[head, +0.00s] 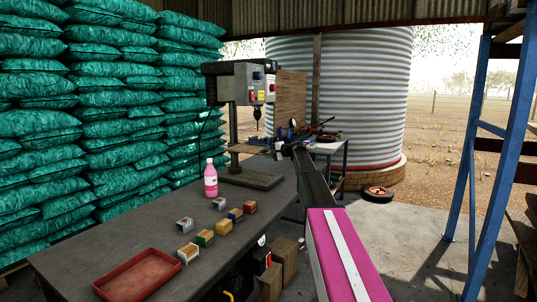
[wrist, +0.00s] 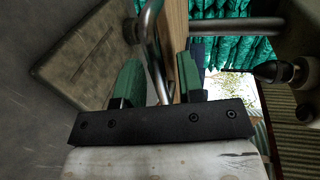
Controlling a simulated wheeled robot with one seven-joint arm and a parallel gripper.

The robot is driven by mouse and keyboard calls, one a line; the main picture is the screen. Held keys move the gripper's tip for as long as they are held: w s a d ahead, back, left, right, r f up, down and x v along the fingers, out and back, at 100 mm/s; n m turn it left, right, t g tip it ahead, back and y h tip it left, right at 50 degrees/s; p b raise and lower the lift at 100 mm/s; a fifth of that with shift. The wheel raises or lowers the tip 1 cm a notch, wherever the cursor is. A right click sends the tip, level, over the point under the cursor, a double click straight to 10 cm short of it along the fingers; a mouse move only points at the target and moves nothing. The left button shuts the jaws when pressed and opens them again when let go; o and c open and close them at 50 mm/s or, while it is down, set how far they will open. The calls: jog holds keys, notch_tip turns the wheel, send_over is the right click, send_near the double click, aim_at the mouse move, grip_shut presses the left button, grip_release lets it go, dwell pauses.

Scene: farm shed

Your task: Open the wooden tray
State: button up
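In the wrist view, my gripper (wrist: 158,80) shows two green fingers standing apart. A bent grey metal bar (wrist: 152,50) like a handle runs between them, with gaps visible on both sides. A pale wooden edge (wrist: 174,35) stands right beside the bar, beyond the fingers; it may be the wooden tray, but only a strip shows. In the head view, my arm reaches away past the bench's right side, and its far end is too small and dark to read. I cannot make out the wooden tray there.
The grey bench (head: 125,235) carries a drill press (head: 240,85), a pink bottle (head: 210,179), several small boxes (head: 205,238) and a red tray (head: 138,274). The drill press base (wrist: 85,50) is close in the wrist view. Green sacks (head: 100,100) rise at left; a blue frame (head: 475,150) stands at right.

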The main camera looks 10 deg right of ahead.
grip_shut()
jog(key=f+v, duration=0.3)
jog(key=v, duration=1.3)
jog(key=shift+s+d+f, duration=0.2)
jog(key=shift+d, duration=0.05)
grip_release()
jog(key=v, duration=1)
jog(key=shift+s+d, duration=0.2)
jog(key=shift+d, duration=0.1)
jog(key=shift+r, duration=0.1)
